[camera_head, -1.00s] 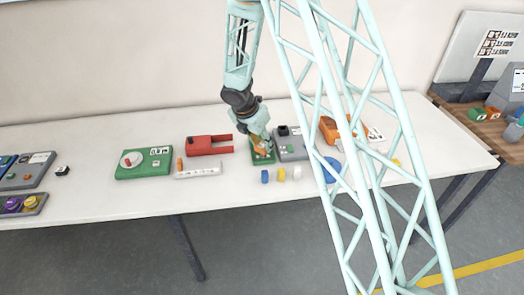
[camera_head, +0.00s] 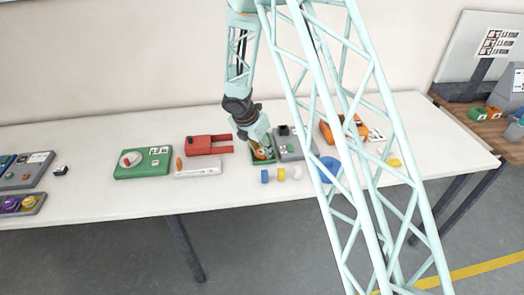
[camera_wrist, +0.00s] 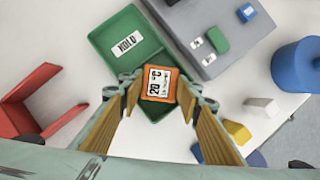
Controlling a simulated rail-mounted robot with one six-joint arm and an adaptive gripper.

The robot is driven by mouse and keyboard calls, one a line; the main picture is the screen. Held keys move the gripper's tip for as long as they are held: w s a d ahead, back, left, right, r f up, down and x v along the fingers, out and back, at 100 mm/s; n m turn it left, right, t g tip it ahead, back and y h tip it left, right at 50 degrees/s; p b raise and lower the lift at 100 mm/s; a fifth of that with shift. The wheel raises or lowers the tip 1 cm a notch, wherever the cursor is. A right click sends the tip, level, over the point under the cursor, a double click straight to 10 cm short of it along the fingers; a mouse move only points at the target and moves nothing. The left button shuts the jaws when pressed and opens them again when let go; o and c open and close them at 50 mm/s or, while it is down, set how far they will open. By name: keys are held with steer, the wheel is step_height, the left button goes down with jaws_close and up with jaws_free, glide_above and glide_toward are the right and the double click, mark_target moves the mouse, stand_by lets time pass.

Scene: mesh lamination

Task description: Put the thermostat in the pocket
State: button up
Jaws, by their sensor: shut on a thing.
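In the wrist view the green tray (camera_wrist: 125,18) has a section labelled HOLD and a nearer section under the thermostat. The thermostat covers much of that nearer section. I cannot tell whether its underside touches the tray.
A grey box (camera_wrist: 205,22) stands close to the right of the tray. A red forked piece (camera_wrist: 32,108) lies to the left. Small yellow (camera_wrist: 237,132) and white blocks and a blue round piece (camera_wrist: 300,62) are at the right. Bare table lies in front.

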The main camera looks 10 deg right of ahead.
steer(key=shift+f, duration=0.15)
steer(key=o, duration=0.7)
steer(key=shift+c, duration=0.2)
steer(key=shift+r, duration=0.2)
steer(key=p+v, duration=0.2)
steer(key=v, duration=1)
stand_by(0.4)
